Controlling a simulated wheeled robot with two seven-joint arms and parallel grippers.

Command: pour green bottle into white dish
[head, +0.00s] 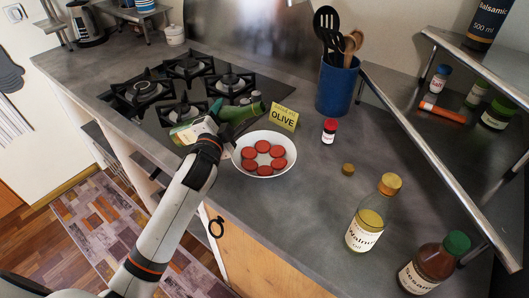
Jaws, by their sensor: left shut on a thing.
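The white dish (239,166) stands on the counter, right of my left gripper, holding a ring of several red slices. No stream of liquid shows. My right gripper is not in view.
A yellow OLIVE sign (284,118) stands behind the dish. A red-capped jar (329,131), small brown cap (348,169), walnut oil bottle (367,229) and sesame bottle (429,268) stand to the right. A gas hob (186,92) lies behind left; a blue utensil pot (336,88) stands behind.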

